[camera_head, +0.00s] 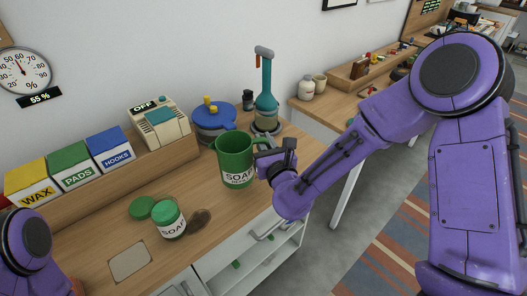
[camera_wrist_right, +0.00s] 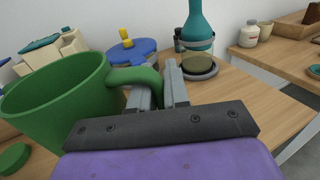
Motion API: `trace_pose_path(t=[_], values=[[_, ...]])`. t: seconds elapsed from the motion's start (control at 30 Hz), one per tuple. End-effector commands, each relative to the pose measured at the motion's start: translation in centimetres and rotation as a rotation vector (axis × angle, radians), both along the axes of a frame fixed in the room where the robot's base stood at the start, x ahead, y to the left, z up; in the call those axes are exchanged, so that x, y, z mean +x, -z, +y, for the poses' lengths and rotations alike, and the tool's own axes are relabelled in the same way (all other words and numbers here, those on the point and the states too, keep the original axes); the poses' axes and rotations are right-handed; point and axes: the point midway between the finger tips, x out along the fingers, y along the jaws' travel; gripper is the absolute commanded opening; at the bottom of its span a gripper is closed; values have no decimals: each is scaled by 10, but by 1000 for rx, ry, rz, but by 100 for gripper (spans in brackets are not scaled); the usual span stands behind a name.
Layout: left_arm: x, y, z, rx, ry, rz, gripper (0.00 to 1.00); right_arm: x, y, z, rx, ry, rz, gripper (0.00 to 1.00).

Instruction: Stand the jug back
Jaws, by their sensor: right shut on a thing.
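The green jug (camera_head: 233,162), with a white SOAP label, is upright over the wooden counter. I cannot tell whether its base touches the wood. My right gripper (camera_head: 264,158) is at the jug's right side. In the right wrist view the jug (camera_wrist_right: 55,105) is on the left, and my right gripper (camera_wrist_right: 162,88) is shut on its handle (camera_wrist_right: 135,76), the fingers hiding part of it. Of my left arm only a purple link shows at the left edge; its gripper is out of view.
A SOAP jar (camera_head: 170,222), a green disc (camera_head: 142,208) and a dark oval patch (camera_head: 199,222) are in front of the jug. A blue-lidded pot (camera_head: 213,121) and a teal bottle (camera_head: 266,100) stand behind. Boxes (camera_head: 70,163) line the left back. A pale square (camera_head: 130,262) marks the front left.

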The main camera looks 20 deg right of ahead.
Motion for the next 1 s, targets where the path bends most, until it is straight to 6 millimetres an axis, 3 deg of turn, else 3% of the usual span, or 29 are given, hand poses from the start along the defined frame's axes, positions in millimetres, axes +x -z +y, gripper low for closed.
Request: trace_pose_path(t=[0.3,0.7,0.73,0.8,1.0], values=[[0,-11,0,0,0,0,95,11,41,-6,-1,-4,0,0],[0,-4,0,0,0,0,95,11,50,-7,4,0,-3,0],[0,-5,0,0,0,0,95,11,50,-6,3,0,-1,22],[0,-6,0,0,0,0,95,11,49,-6,2,-1,-1,41],[0,-6,0,0,0,0,95,11,49,-6,2,-1,-1,41]])
